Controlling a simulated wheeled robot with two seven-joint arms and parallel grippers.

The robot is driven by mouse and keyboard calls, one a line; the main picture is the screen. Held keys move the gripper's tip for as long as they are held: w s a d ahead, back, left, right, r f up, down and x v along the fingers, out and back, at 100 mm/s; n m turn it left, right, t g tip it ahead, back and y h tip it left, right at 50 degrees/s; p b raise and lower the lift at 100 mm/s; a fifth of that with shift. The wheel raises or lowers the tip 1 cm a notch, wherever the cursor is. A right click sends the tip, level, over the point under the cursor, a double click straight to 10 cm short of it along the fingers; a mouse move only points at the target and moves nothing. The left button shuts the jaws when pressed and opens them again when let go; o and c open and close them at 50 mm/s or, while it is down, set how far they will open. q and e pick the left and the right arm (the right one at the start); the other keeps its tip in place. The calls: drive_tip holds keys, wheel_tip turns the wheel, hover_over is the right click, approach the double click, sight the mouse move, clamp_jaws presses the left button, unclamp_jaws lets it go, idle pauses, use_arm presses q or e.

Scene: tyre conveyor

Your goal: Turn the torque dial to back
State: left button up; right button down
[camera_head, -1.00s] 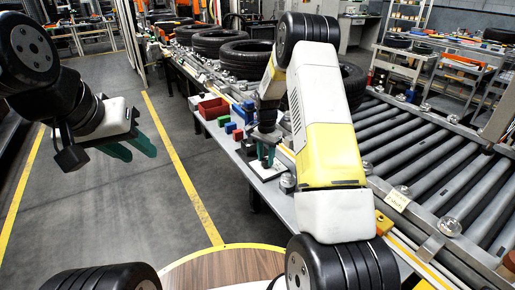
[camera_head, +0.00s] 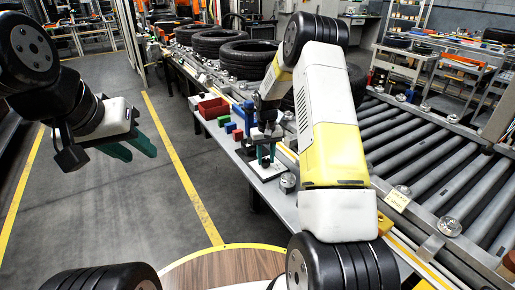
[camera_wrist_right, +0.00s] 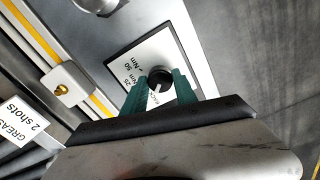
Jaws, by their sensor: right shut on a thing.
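The torque dial (camera_wrist_right: 159,77) is a small black round knob on a white plate (camera_wrist_right: 137,72) with printed "25 Nm" and "50 Nm" labels. In the head view the white plate (camera_head: 266,171) lies at the edge of the conveyor-side shelf. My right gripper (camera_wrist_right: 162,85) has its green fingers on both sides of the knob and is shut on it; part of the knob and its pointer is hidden. The right gripper also shows in the head view (camera_head: 265,160), above the plate. My left gripper (camera_head: 137,150) hangs over the floor at left, its green fingers apart and empty.
A red bin (camera_head: 212,108) and small blue, green and red blocks (camera_head: 230,127) stand on the shelf beyond the plate. The roller conveyor (camera_head: 430,160) with tyres (camera_head: 247,57) runs alongside. A "GREASE 2 shots" label (camera_wrist_right: 22,127) lies near the dial. The floor at left is clear.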

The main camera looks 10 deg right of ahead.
sight(266, 160)
drive_tip(key=shift+n, duration=1.9)
drive_tip(key=c, duration=1)
unclamp_jaws()
drive_tip(key=shift+o, duration=0.2)
wheel_tip(266, 160, up, 8)
drive_tip(key=shift+f, duration=0.1)
